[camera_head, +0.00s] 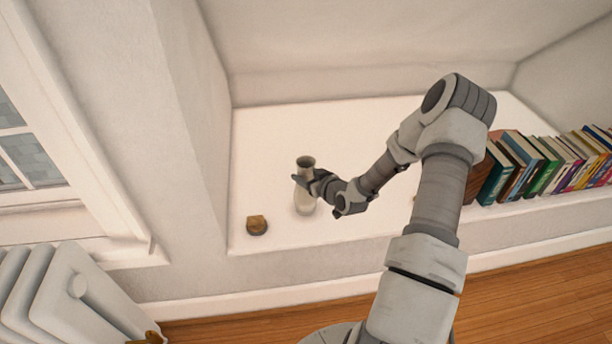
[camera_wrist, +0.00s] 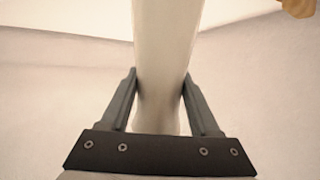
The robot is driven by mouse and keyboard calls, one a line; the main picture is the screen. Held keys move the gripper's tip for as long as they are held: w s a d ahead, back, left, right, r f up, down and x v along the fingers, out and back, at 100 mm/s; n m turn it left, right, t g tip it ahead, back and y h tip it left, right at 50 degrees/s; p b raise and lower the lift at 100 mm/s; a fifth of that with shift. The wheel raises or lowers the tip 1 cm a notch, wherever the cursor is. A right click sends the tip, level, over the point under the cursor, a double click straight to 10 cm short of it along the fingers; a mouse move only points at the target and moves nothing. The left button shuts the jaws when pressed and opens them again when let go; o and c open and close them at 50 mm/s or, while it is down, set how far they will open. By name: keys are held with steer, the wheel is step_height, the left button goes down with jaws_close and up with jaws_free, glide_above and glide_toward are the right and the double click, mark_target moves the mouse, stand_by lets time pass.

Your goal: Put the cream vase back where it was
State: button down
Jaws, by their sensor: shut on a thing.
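The cream vase (camera_head: 304,200) is upright over the left part of the white ledge (camera_head: 350,130). It has a flared neck with a dark opening. My gripper (camera_head: 308,184) reaches it from the right and is shut on its upper body. In the wrist view the vase (camera_wrist: 163,50) stands between the two fingers of my gripper (camera_wrist: 161,100), with one finger against each side. I cannot tell whether the vase's base touches the ledge.
A small brown object (camera_head: 257,225) sits on the ledge just left of the vase. A row of books (camera_head: 545,165) stands at the right. The ledge behind the vase is clear. A radiator (camera_head: 70,295) and window (camera_head: 25,150) are at the left.

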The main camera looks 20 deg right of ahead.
steer(key=shift+c, duration=0.6)
jaws_free()
steer(key=shift+f, duration=0.1)
steer(key=shift+s+r, duration=0.2)
steer(key=shift+r, duration=0.1)
steer(key=p+v, duration=0.3)
steer(key=v, duration=0.8)
steer(key=shift+s, duration=0.25)
steer(key=shift+d+r, duration=0.1)
